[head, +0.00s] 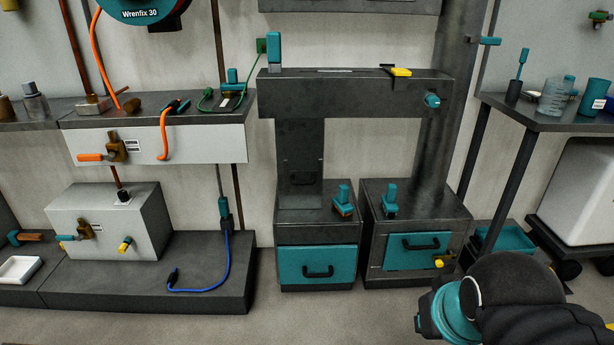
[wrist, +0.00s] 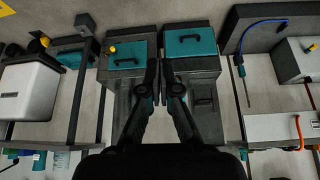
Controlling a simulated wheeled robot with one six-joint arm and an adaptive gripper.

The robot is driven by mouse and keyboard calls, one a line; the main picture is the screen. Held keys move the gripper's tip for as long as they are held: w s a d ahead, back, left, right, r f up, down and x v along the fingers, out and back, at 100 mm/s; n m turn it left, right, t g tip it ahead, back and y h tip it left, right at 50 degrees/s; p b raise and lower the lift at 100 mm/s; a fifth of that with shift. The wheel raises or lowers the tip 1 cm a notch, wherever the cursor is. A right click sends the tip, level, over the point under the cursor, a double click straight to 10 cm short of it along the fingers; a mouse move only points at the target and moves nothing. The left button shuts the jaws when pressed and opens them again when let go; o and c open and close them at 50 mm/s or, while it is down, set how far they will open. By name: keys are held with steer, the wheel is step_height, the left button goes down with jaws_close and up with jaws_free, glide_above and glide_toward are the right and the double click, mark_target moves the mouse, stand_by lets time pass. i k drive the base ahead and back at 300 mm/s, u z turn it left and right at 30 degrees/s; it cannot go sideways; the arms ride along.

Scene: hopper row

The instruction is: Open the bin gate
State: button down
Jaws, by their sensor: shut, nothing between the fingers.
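Two dark bins stand on the floor, and I cannot tell which one the task means. The left bin has a teal front panel (head: 290,264) with a black handle (head: 318,271). The right bin has a teal panel (head: 400,258) with a black handle (head: 420,243) and a yellow knob (head: 440,263) at its lower right. Both panels look closed. In the wrist view, turned over, the right bin's panel (wrist: 140,52) is at left and the left bin's panel (wrist: 205,47) at right. My gripper (wrist: 162,66) is shut and empty, its tips pointing between the bins; they are hidden in the head view.
Teal-handled levers (head: 343,199) (head: 390,199) stand on the bin tops, below a dark overhead beam (head: 340,95). A side table (head: 540,120) with cups and a white container (head: 585,190) are at right. A low platform (head: 120,285) with a blue cable is at left. Floor in front looks clear.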

mark_target(301, 182)
steer(key=u, duration=0.1)
steer(key=k, duration=0.45)
steer(key=z, duration=0.75)
steer(key=i, duration=0.9)
steer(key=u, duration=0.35)
